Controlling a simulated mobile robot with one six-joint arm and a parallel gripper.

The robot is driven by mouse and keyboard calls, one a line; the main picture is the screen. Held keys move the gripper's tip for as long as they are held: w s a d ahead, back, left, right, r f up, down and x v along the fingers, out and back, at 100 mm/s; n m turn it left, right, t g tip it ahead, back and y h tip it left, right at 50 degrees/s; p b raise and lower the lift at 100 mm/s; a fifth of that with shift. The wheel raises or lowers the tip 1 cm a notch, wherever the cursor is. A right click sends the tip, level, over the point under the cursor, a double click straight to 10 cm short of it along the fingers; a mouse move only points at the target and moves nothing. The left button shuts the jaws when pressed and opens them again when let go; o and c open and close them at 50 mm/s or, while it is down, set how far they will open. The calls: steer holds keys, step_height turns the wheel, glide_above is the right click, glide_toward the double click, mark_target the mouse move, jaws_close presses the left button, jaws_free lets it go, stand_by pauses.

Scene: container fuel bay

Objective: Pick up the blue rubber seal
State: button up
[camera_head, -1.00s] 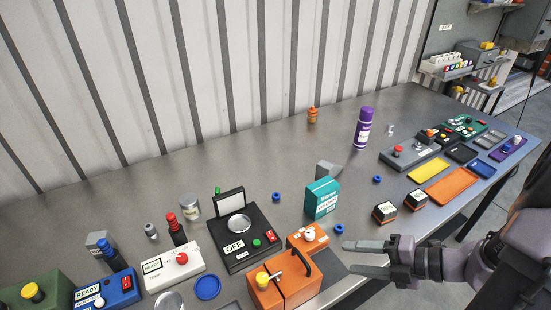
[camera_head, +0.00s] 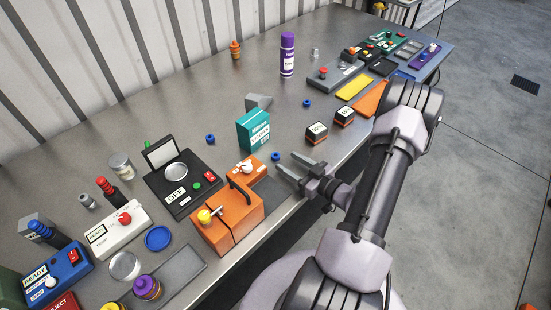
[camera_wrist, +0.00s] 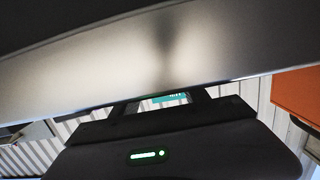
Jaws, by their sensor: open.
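Three small blue rings that look like rubber seals lie on the grey metal bench. One blue ring (camera_head: 276,156) is near the front edge, just right of the orange case. A second blue ring (camera_head: 210,138) lies left of the teal box, and a third blue ring (camera_head: 307,103) lies farther back. My gripper (camera_head: 287,163) is open and empty, reaching over the bench's front edge. Its fingertips are close to the nearest ring, to its lower right; whether they touch it is unclear. In the wrist view no ring can be made out.
The orange case (camera_head: 228,217) with a handle stands left of my gripper, the teal box (camera_head: 253,131) behind the nearest ring. Two orange-and-black blocks (camera_head: 317,133) stand to the right. A flat blue disc (camera_head: 158,238) lies farther left. Bare bench (camera_head: 190,90) is free at the back.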

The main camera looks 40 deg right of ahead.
mark_target(279, 158)
steer(key=w, duration=0.3)
steer(key=w+f+b, duration=0.1)
steer(key=shift+w+a, duration=0.15)
steer(key=shift+a, duration=0.1)
steer(key=shift+r, duration=0.15)
jaws_close()
